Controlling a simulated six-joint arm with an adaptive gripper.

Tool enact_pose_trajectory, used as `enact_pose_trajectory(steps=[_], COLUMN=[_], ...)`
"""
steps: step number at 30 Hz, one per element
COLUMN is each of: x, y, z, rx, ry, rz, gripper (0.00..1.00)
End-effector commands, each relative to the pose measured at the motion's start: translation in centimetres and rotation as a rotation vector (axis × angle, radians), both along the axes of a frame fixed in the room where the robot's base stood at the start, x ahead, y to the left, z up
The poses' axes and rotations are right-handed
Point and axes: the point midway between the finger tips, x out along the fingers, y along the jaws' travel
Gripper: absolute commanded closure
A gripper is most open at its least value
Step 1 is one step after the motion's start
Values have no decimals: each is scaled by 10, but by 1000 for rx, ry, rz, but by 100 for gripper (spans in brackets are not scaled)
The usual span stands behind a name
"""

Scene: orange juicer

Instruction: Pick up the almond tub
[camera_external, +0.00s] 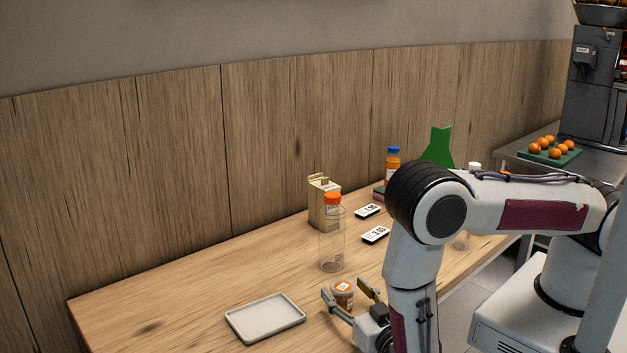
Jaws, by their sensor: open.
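A small round tub (343,287) with an orange band and a pale label on its lid stands on the wooden table; I take it to be the almond tub, but its label is too small to read. My gripper (348,301) is open, low over the table, with one finger to the left of the tub and the other to its right. The tub shows between the fingers; I cannot tell whether either finger touches it. My arm hides part of the table to the right.
A white tray (265,318) lies left of the gripper on the wooden table (190,290). A clear bottle with an orange cap (332,245) stands just behind the tub. A carton (318,205), price tags (375,235) and a blue-capped bottle (392,170) are farther back.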

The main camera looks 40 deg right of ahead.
Motion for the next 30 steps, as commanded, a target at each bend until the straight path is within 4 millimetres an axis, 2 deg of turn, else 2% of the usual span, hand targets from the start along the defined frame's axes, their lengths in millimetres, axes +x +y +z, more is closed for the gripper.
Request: enact_pose_trajectory(steps=[1, 4, 5, 20, 30], x=[0, 0, 0, 0, 0], y=[0, 0, 0, 0, 0], z=[0, 0, 0, 4, 28], rx=[0, 0, 0, 1, 1], ry=[0, 0, 0, 0, 0], rz=[0, 0, 0, 0, 0], gripper=[53, 79, 81, 81, 81])
